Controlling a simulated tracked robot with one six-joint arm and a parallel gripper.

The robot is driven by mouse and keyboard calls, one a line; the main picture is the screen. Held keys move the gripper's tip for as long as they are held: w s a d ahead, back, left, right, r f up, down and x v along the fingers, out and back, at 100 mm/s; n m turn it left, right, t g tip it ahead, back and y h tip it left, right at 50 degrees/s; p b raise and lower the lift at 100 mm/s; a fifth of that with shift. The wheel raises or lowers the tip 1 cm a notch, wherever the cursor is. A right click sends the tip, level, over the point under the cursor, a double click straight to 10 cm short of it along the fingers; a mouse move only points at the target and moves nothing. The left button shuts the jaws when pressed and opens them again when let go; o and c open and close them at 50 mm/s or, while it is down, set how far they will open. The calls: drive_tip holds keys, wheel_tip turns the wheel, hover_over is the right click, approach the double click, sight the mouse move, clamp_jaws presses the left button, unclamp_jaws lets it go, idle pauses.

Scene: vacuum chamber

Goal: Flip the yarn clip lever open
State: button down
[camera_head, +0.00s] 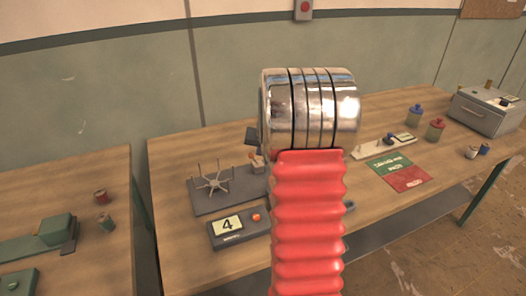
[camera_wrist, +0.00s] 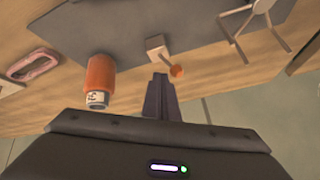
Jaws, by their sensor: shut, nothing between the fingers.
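The yarn clip shows in the wrist view as a small pale block (camera_wrist: 156,43) with a thin lever ending in an orange knob (camera_wrist: 176,71). It stands on a dark grey base plate (camera_wrist: 120,25). In the head view the orange knob (camera_head: 252,155) shows just left of my arm, by the spoked yarn winder (camera_head: 214,184). My gripper (camera_wrist: 160,80) is shut and empty in the wrist view. Its dark fingertips appear close beside the knob, just left of it; whether they touch it I cannot tell. In the head view my arm hides most of the gripper.
In the head view a counter box reading 4 (camera_head: 238,227) sits in front of the winder. Bottles and a grey box (camera_head: 487,110) are at right.

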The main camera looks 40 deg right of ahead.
drive_tip(key=shift+r, duration=0.65)
drive_tip(key=shift+r, duration=0.15)
drive_tip(key=s+a+r, duration=0.6)
drive_tip(key=a+r, duration=0.1)
drive_tip(key=shift+a+r, duration=0.15)
drive_tip(key=shift+r, duration=0.25)
drive_tip(key=shift+s, duration=0.1)
idle(0.7)
